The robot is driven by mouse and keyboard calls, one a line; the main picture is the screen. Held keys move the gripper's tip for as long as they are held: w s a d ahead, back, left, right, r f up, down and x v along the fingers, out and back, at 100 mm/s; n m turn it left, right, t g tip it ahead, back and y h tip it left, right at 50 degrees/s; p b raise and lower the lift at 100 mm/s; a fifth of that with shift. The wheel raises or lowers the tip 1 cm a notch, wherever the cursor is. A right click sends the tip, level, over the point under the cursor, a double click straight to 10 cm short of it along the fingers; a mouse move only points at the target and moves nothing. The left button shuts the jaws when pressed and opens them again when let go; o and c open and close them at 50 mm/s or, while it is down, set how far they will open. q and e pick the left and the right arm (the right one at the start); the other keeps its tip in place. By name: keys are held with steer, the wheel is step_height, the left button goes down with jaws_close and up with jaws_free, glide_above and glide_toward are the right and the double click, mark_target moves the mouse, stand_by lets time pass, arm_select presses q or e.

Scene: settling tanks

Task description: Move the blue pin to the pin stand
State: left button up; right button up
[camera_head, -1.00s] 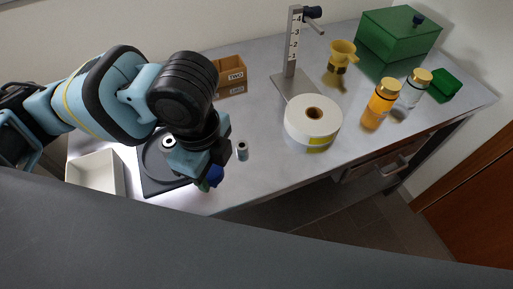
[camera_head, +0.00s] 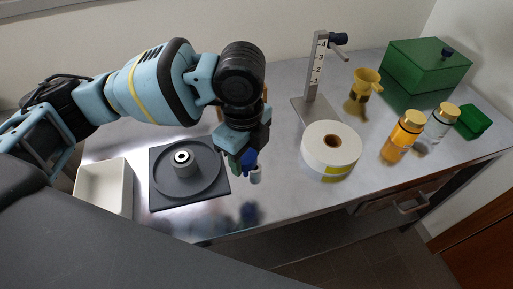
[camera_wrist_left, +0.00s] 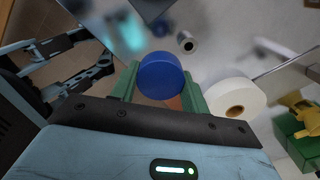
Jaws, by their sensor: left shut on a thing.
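My left gripper (camera_head: 242,163) is shut on the blue pin (camera_head: 249,160), above the table. In the left wrist view the pin's round blue head (camera_wrist_left: 161,76) sits between the green fingers; its lower part is hidden. A small grey cylinder with a hole (camera_head: 255,176) stands on the table just below the pin in the head view; it also shows in the left wrist view (camera_wrist_left: 187,42), apart from the pin. Another grey cylinder with a pale ringed top (camera_head: 182,163) stands on a dark round plate (camera_head: 160,193). I cannot tell which one is the pin stand. My right gripper is not in view.
A white tray (camera_head: 126,190) lies at the left. A white roll (camera_head: 331,145), a metal scale post (camera_head: 317,75), a yellow funnel (camera_head: 366,82), an orange bottle (camera_head: 402,137), a clear bottle (camera_head: 441,122) and green boxes (camera_head: 428,65) stand to the right. The front edge is clear.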

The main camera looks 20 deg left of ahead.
arm_select(q)
steer(key=shift+w+d+f, duration=0.1)
steer(key=shift+w, duration=1.05)
steer(key=shift+w+d+f, duration=0.1)
steer(key=shift+w, duration=1)
steer(key=shift+w+f+b, duration=0.15)
steer(key=shift+w+f, duration=0.05)
steer(key=shift+f, duration=0.7)
steer(key=shift+w+f+b, duration=0.15)
steer(key=shift+w+f, duration=0.05)
steer(key=shift+f, duration=0.7)
steer(key=shift+f, duration=0.6)
steer(key=o, duration=1)
steer(key=shift+r, duration=0.1)
